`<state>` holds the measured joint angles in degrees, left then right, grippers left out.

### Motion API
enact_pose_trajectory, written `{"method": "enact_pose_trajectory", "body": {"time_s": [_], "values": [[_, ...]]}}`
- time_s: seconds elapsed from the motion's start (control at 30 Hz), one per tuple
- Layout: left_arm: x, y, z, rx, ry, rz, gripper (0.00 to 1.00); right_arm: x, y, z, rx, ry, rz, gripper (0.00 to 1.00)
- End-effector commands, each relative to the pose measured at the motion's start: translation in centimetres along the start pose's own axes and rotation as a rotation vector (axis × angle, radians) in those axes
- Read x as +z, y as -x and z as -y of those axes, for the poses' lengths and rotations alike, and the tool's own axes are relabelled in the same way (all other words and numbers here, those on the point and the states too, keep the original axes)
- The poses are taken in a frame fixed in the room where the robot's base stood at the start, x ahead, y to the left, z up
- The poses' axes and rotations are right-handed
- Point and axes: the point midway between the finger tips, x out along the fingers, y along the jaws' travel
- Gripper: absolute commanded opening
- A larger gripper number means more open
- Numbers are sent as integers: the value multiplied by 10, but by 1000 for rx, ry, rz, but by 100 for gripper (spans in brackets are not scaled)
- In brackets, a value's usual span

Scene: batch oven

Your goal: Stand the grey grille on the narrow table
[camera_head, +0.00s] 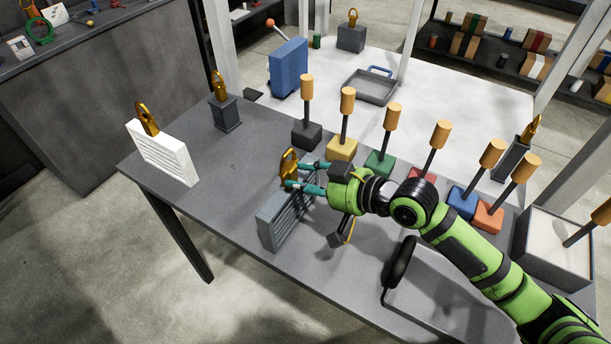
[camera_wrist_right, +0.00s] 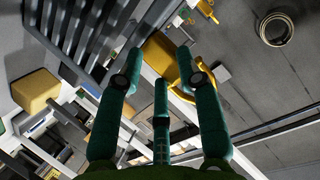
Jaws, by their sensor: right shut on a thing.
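The grey grille (camera_head: 285,215) is a slatted upright panel with a gold handle (camera_head: 289,163) on top. It is over the front left-middle part of the dark narrow table (camera_head: 225,165); I cannot tell whether its lower edge touches the top. My right gripper (camera_head: 298,176) is shut on the grille's gold handle, with its teal fingers on either side. In the right wrist view the gold handle (camera_wrist_right: 161,60) shows between the fingers, and grey slats (camera_wrist_right: 85,35) show at upper left. My left gripper is not in view.
A white grille (camera_head: 165,152) stands at the table's left end, with a dark gold-ringed block (camera_head: 225,113) behind. Several coloured blocks with wooden-handled rods, including a yellow one (camera_head: 341,148), line the back edge. The left-middle is clear.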

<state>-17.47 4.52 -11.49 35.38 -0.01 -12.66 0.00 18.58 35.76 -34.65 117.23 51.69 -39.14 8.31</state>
Motion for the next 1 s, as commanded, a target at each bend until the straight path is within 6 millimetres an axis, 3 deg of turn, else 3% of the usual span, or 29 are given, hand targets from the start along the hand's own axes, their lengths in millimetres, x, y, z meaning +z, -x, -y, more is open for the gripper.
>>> {"method": "enact_pose_trajectory", "body": {"time_s": [0.2, 0.23, 0.27, 0.67, 0.77, 1.0], "values": [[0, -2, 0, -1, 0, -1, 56, 0, 0, 0, -2, 1, -6, 0], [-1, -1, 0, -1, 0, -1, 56, 1, 0, 0, -1, 0, 0, 48], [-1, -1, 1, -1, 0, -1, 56, 1, 0, 0, -1, 0, 0, 60], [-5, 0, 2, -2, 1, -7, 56, -1, 1, 0, 0, 0, 0, 60], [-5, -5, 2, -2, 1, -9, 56, 1, 10, -1, 1, 0, 0, 60], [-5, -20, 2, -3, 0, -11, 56, 4, 57, -2, 2, 4, 3, 60]]}}
